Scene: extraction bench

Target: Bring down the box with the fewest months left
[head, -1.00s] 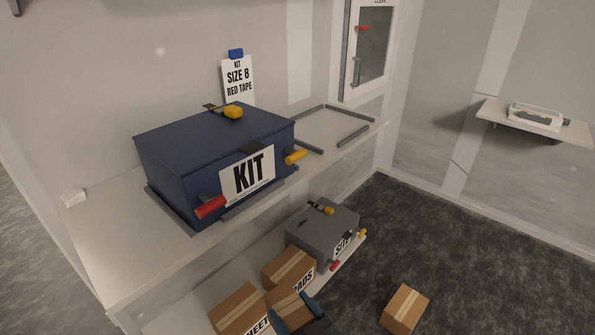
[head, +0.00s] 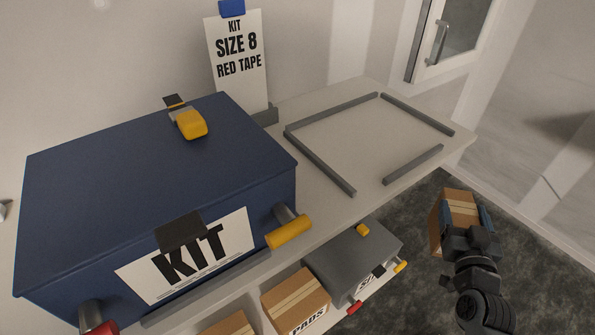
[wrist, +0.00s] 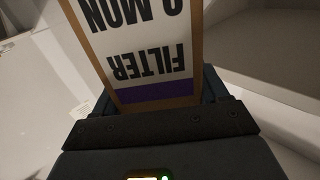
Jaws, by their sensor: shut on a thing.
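My gripper (head: 463,212) is shut on a brown cardboard box (head: 460,200) with a pale tape strip, held up at the right in the head view. In the wrist view the held box (wrist: 150,72) fills the space between the fingers. Its white label reads upside down "FILTER" and "MON" after a digit that is cut by the frame edge, with a purple band. On the low shelf, a brown box marked "PADS" (head: 295,297) stands left of a grey case, and another brown box (head: 228,325) is cut by the lower edge.
A big blue KIT case (head: 150,185) stands on the upper bench. Right of it, grey rails frame a bare area (head: 350,135). A sign (head: 238,60) reads "KIT SIZE 8 RED TAPE". The grey case (head: 352,258) with coloured handles sits below.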

